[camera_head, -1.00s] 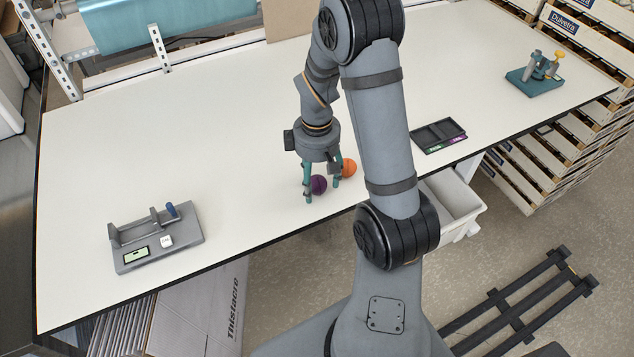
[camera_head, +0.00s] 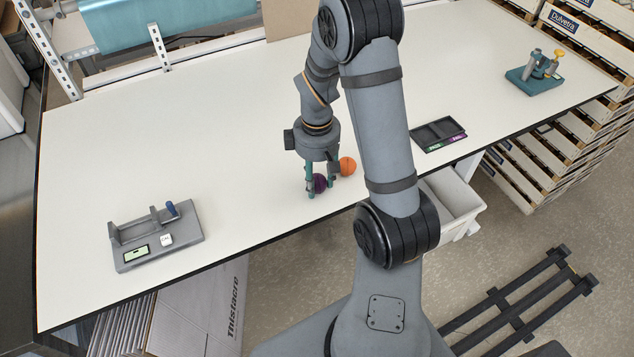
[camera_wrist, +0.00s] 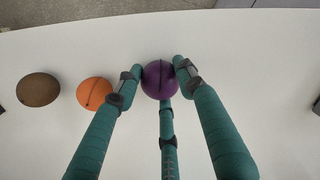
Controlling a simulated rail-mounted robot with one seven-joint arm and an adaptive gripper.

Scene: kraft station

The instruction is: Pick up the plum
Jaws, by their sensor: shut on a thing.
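The plum (camera_head: 320,183) is a dark purple ball on the white table, close to its front edge. My gripper (camera_head: 321,186) points down over it, with its teal fingers closed around it. In the wrist view the plum (camera_wrist: 158,80) sits between the fingertips of my gripper (camera_wrist: 158,78), touched from both sides, with a third finger below it in the picture. It appears to be still at table height; I cannot tell any gap beneath it.
An orange ball (camera_head: 347,166) lies just right of the plum. A brown ball (camera_wrist: 38,89) shows beyond it in the wrist view. A dark two-compartment tray (camera_head: 438,134) lies farther right, and a grey fixture (camera_head: 158,238) stands at left. The table's left middle is clear.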

